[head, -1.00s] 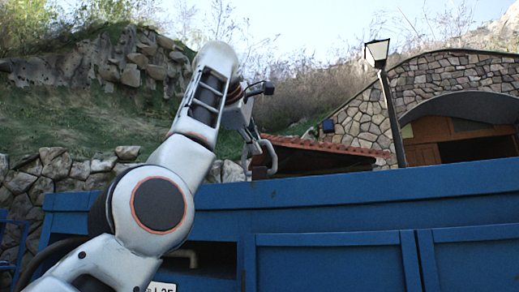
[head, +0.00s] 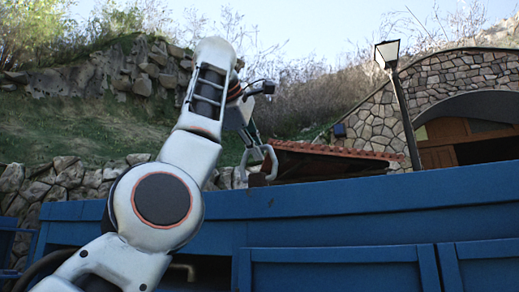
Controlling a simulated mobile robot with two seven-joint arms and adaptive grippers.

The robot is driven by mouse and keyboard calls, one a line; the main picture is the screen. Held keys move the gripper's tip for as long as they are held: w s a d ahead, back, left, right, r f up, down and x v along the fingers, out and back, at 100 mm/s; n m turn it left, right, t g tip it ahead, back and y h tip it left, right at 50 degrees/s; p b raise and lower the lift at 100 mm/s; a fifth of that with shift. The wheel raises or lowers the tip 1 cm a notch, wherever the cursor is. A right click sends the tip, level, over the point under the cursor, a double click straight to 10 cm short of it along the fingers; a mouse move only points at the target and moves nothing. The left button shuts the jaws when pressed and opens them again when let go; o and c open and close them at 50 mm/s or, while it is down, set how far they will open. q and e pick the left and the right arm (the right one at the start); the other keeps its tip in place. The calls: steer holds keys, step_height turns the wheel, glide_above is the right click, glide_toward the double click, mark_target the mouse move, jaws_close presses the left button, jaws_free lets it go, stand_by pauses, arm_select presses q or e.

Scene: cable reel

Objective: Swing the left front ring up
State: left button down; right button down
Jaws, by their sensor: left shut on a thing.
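My left gripper (head: 259,163) is at the top edge of the blue metal wall, small in the head view, with its fingers pointing down. It is shut on a small brown piece (head: 257,180), which seems to be the left front ring. The fingers cover most of this piece, so its shape and tilt are hard to make out. My right gripper is out of view.
The blue wall (head: 370,205) runs across the front, with framed panels below its top edge. Behind it are a tiled roof (head: 325,160), a lamp post (head: 400,105) and a stone building (head: 440,90). The air above the wall is open.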

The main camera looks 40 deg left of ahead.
arm_select(q)
steer(key=shift+w, duration=0.1)
stand_by(0.6)
steer(key=c, duration=2.1)
jaws_free()
steer(key=shift+a, duration=0.1)
steer(key=shift+c, duration=0.2)
